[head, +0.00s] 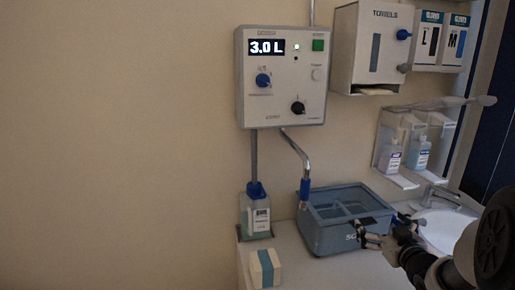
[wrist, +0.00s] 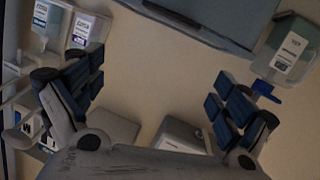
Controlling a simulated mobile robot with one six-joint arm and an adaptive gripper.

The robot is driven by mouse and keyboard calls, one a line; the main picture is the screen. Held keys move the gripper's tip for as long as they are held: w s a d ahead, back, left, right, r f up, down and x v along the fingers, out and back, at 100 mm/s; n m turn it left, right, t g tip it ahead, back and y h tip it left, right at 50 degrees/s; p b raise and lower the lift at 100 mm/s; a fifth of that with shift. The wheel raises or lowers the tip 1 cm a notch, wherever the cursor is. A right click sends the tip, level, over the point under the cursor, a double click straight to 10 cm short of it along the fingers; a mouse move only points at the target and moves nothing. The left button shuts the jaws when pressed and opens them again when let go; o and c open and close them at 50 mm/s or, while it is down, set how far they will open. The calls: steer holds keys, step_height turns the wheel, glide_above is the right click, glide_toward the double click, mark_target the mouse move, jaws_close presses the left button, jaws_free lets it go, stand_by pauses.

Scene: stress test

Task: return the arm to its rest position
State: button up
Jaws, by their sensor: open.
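My gripper (head: 382,232) is at the lower right of the head view, by the right front edge of a blue-grey basin (head: 330,239). In the wrist view my gripper (wrist: 158,98) has its two blue-padded fingers spread wide, with nothing between them. Part of the basin (wrist: 215,20) shows at the top of the wrist view. From these frames I cannot tell whether the fingers touch the basin. My dark arm comes in from the right of the head view.
A dosing unit (head: 283,77) reading 3.0 L hangs on the wall, its spout above the basin. A bottle (head: 256,217) and a small box (head: 265,268) stand left. A sink (head: 445,230), soap bottles (head: 390,156) and a towel dispenser (head: 370,48) are right.

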steer(key=s+a+r+m+g+h, duration=0.15)
steer(key=s+a+g, duration=0.35)
steer(key=s, duration=0.5)
steer(key=s+a+r+m+g+h, duration=0.1)
steer(key=s+a+r+g, duration=0.15)
steer(key=s+a, duration=0.65)
steer(key=s+a+f+g+y, duration=0.1)
steer(key=s+a, duration=0.2)
steer(key=s, duration=0.5)
steer(key=s+a+f+g+y, duration=0.1)
steer(key=s+a, duration=0.3)
steer(key=s, duration=0.5)
steer(key=shift+f+n+g+y, duration=0.3)
steer(key=shift+n+g+y, duration=0.05)
steer(key=shift+g, duration=0.4)
steer(key=shift+s, duration=0.1)
